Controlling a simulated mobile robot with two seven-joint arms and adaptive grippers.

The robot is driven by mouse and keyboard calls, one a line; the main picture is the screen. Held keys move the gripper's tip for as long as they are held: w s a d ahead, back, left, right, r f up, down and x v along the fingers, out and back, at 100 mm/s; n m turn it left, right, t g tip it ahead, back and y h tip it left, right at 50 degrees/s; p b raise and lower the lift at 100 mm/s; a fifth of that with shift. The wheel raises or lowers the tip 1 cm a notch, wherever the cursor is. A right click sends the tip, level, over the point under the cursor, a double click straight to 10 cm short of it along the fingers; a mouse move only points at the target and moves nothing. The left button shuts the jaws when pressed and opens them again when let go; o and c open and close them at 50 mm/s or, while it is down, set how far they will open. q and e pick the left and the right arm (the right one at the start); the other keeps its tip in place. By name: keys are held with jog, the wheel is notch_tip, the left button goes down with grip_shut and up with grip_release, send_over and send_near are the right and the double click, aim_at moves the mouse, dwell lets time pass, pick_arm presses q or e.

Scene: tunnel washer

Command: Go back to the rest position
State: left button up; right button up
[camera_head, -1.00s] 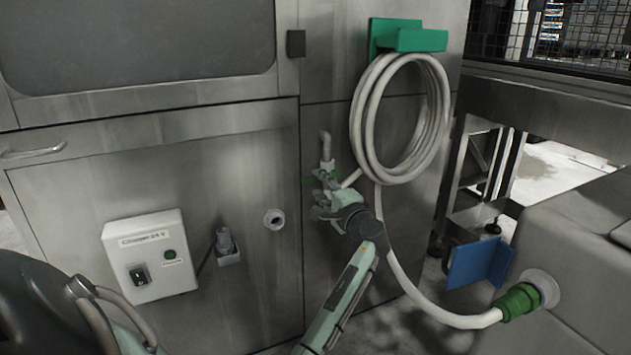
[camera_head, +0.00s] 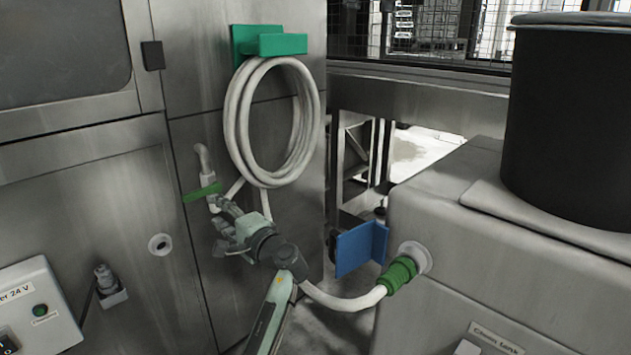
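My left gripper (camera_head: 226,230) is on a grey-green arm that rises from the bottom of the view. It is just below and right of the wall tap (camera_head: 203,158) with a green lever (camera_head: 202,193). Its fingers are small and overlap the steel wall and pipe. I cannot tell whether they are open or shut, or whether they touch the pipe. No object shows clearly in them. My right gripper is not in view.
A white hose coil (camera_head: 231,125) hangs on a green holder (camera_head: 281,44). Its hose runs behind my arm to a green coupling (camera_head: 398,275) on the grey tank (camera_head: 460,240). A blue plate (camera_head: 354,251) sticks out nearby. A black drum (camera_head: 570,110) stands at right. A control box (camera_head: 45,290) is at lower left.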

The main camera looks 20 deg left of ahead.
pick_arm(q)
jog(key=s+d+f+h+p, duration=0.1)
jog(key=s+d+f+h, duration=0.3)
jog(key=f, duration=0.6)
jog(key=s+f+h, duration=0.3)
jog(key=s+f, duration=0.3)
jog(key=f, duration=0.4)
jog(key=s+d+f+n+g+h, duration=0.1)
jog(key=s+d+f+h, duration=0.3)
jog(key=s, duration=0.5)
jog(key=s+d+f+n+g+h+p, duration=0.1)
jog(key=s+d+f+h, duration=0.3)
jog(key=s+d+f, duration=0.4)
jog(key=shift+s+d+f+n+g+p, duration=0.3)
jog(key=shift+s+d+n+g, duration=0.2)
jog(key=shift+s+d+g, duration=0.35)
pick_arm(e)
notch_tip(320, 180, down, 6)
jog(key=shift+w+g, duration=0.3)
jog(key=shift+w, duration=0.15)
